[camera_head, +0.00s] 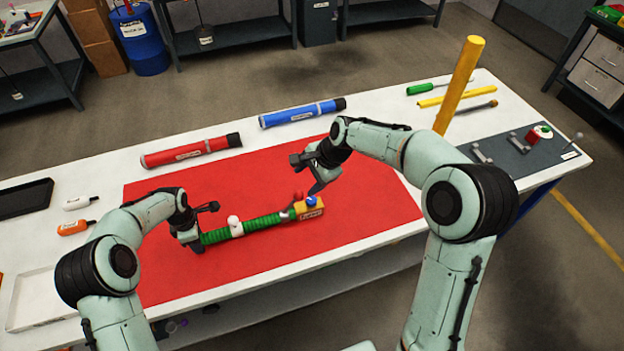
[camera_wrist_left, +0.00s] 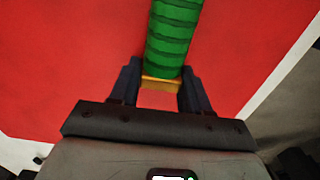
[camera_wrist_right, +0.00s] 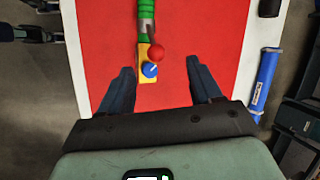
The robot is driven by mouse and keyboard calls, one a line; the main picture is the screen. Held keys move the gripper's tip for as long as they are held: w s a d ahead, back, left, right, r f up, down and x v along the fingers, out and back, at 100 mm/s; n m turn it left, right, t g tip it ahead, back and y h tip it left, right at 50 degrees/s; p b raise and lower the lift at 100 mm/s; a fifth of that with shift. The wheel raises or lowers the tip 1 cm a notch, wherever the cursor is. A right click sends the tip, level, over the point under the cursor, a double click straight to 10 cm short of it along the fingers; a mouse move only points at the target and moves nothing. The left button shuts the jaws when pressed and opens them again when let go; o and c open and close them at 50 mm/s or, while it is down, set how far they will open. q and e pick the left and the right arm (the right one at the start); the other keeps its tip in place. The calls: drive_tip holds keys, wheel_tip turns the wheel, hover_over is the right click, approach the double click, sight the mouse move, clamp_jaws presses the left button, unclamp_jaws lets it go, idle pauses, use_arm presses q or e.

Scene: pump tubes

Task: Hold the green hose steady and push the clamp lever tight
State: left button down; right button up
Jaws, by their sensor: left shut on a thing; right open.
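The green hose (camera_head: 262,222) lies across the red mat, with a white piece (camera_head: 235,227) around it partway. My left gripper (camera_head: 193,240) is shut on the hose's left end; its left wrist view shows the green ribbed hose (camera_wrist_left: 174,35) and an orange-yellow end (camera_wrist_left: 162,84) between the fingers. The hose's right end meets a yellow block (camera_head: 312,213) with a blue knob (camera_wrist_right: 150,70). A silver clamp (camera_wrist_right: 146,28) sits at that joint, and a red ball (camera_wrist_right: 157,53), apparently the lever's tip, stands beside it. My right gripper (camera_wrist_right: 160,68) is open and empty above the block.
A red tube (camera_head: 190,151) and a blue tube (camera_head: 300,113) lie behind the mat (camera_head: 375,200). Black and white trays are at left.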

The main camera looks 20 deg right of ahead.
sight(301, 193)
drive_tip(key=w+f+m, duration=0.1)
drive_tip(key=f, duration=0.2)
drive_tip(key=a+f+m, duration=0.1)
drive_tip(key=f, duration=0.3)
drive_tip(key=w+a+f+m, duration=0.1)
drive_tip(key=f, duration=0.2)
drive_tip(key=shift+w+a+f+m, duration=0.15)
drive_tip(key=shift+w+f+m, duration=0.2)
drive_tip(key=shift+m, duration=0.05)
drive_tip(key=c, duration=1.1)
